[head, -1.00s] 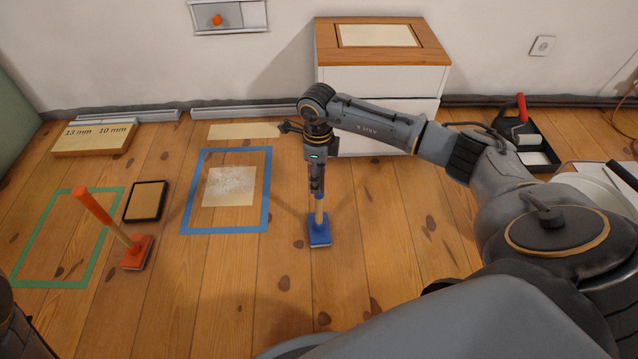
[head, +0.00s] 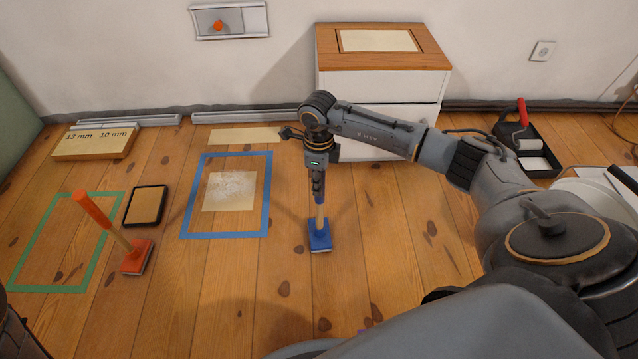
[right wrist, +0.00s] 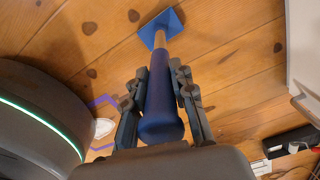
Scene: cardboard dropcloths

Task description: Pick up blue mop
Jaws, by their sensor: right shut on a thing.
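The blue mop (head: 319,237) stands upright on the wooden floor, right of the blue tape rectangle, with its square blue head low and its wooden shaft above. My right gripper (head: 318,186) points down over it and is shut on the blue handle. The right wrist view shows the blue handle (right wrist: 162,105) between the two fingers (right wrist: 161,95), with the mop head (right wrist: 160,27) beyond. I cannot tell whether the head touches the floor. My left gripper is not in view.
An orange mop (head: 136,257) stands by the green tape rectangle (head: 88,250) at left, near a black-rimmed tray (head: 129,207). The blue tape rectangle (head: 265,195) surrounds a dusty beige sheet. A white cabinet (head: 383,55) stands behind my right arm. A paint tray (head: 540,160) lies at right.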

